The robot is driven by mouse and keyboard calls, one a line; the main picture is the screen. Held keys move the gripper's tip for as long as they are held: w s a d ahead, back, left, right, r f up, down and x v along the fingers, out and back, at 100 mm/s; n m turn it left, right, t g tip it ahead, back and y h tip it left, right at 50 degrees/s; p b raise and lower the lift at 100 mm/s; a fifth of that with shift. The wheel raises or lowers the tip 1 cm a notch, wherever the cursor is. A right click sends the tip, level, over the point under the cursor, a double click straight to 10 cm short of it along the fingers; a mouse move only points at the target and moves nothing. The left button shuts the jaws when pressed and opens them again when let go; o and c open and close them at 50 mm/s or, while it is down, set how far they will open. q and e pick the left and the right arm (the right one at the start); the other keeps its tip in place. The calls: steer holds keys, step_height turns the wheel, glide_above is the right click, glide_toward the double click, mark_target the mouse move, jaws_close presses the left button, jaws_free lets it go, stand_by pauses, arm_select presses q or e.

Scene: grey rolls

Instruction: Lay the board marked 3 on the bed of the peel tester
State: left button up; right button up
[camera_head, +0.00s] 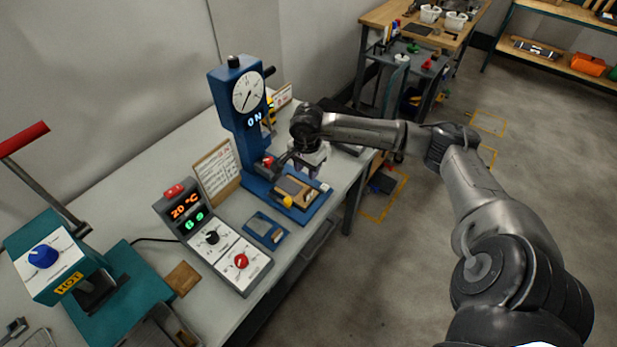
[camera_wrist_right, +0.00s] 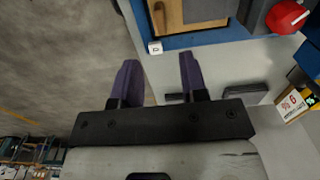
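The peel tester (camera_head: 238,120) is a blue stand with a round dial and a lit "ON" display on the white bench. A tan board with a dark patch (camera_head: 295,187) lies on its blue bed (camera_head: 312,208). The board also shows at the top of the right wrist view (camera_wrist_right: 172,18). I cannot read a number on it. A small white block (camera_wrist_right: 155,47) sits at the bed's edge. My right gripper (camera_head: 312,160) is just beyond the bed; its two purple fingers (camera_wrist_right: 160,75) are apart with nothing between them. My left gripper is not in view.
A control box (camera_head: 212,235) with lit digits stands left of the tester, with a small blue frame (camera_head: 264,229) between. A teal hot press (camera_head: 60,255) is at the left, a brown piece (camera_head: 182,278) beside it. A sign (camera_head: 216,172) stands behind. Open floor lies right.

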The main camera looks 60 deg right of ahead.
steer(key=w+a+f+m+t+y, duration=0.15)
steer(key=a+y, duration=0.35)
steer(key=a, duration=0.6)
steer(key=a+m+t+y, duration=0.25)
steer(key=a+y, duration=0.25)
steer(key=a, duration=0.5)
steer(key=a+r+m+t+y, duration=0.2)
steer(key=a+r+m+t, duration=0.55)
steer(key=m+t, duration=0.65)
steer(key=s+d+f+m+g+h, duration=0.15)
steer(key=f+m+h, duration=0.25)
steer(key=m+h, duration=0.55)
steer(key=s+d+f+m+g+h, duration=0.1)
steer(key=s+d+f+m+h, duration=0.25)
steer(key=m, duration=1.05)
steer(key=s+a+f+m+g, duration=0.2)
steer(key=s+f+m+g, duration=0.2)
steer(key=s, duration=0.5)
steer(key=s+a+f+m+g+y, duration=0.1)
steer(key=s+a+f+m+g, duration=0.2)
steer(key=s+f+m+g, duration=0.2)
steer(key=s+f+g, duration=0.1)
steer(key=s+g, duration=0.2)
steer(key=s, duration=0.1)
steer(key=shift+f, duration=0.25)
